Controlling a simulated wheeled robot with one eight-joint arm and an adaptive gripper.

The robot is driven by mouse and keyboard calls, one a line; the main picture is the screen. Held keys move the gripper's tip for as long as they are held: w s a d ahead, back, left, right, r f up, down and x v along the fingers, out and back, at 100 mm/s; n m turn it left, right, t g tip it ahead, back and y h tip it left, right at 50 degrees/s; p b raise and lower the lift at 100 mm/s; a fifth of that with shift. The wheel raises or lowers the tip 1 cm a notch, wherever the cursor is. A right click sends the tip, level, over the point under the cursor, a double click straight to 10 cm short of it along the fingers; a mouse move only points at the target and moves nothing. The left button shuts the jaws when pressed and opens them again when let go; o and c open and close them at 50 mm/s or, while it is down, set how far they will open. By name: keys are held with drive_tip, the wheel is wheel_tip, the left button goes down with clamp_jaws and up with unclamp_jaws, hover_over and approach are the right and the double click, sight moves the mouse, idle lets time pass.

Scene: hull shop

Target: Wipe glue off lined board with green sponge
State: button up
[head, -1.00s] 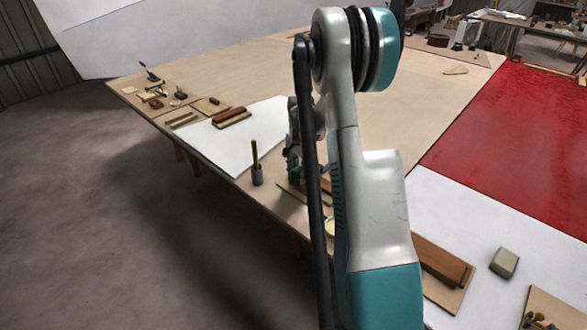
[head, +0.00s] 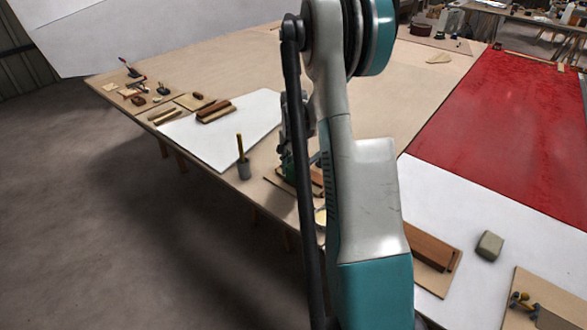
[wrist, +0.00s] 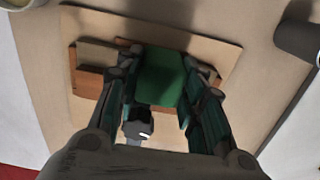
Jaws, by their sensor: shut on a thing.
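In the wrist view my gripper (wrist: 158,85) is shut on the green sponge (wrist: 160,75), with a finger on each side of it. The sponge is over a thin tan board (wrist: 215,48); I cannot tell whether they touch. Brown wooden blocks (wrist: 90,82) lie on this board to the left of the sponge. I cannot make out lines or glue on it. In the head view my gripper (head: 287,165) is mostly hidden behind my own arm, above the near table edge, and the board (head: 277,181) shows only in part.
A dark cup with a stick (head: 243,168) stands left of my gripper, near the table edge; it also shows in the wrist view (wrist: 298,40). A pale round pot (head: 320,216) stands nearer me. A grey block (head: 489,245) lies on white sheeting at right. The table's middle is clear.

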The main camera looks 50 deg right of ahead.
drive_tip(key=shift+f, duration=0.2)
drive_tip(key=shift+w+a, duration=0.15)
drive_tip(key=shift+w, duration=1.55)
drive_tip(key=shift+w+a, duration=0.15)
drive_tip(key=shift+w, duration=1.55)
drive_tip(key=shift+s+d+b, duration=0.1)
drive_tip(key=shift+s+b, duration=0.25)
drive_tip(key=shift+s, duration=0.95)
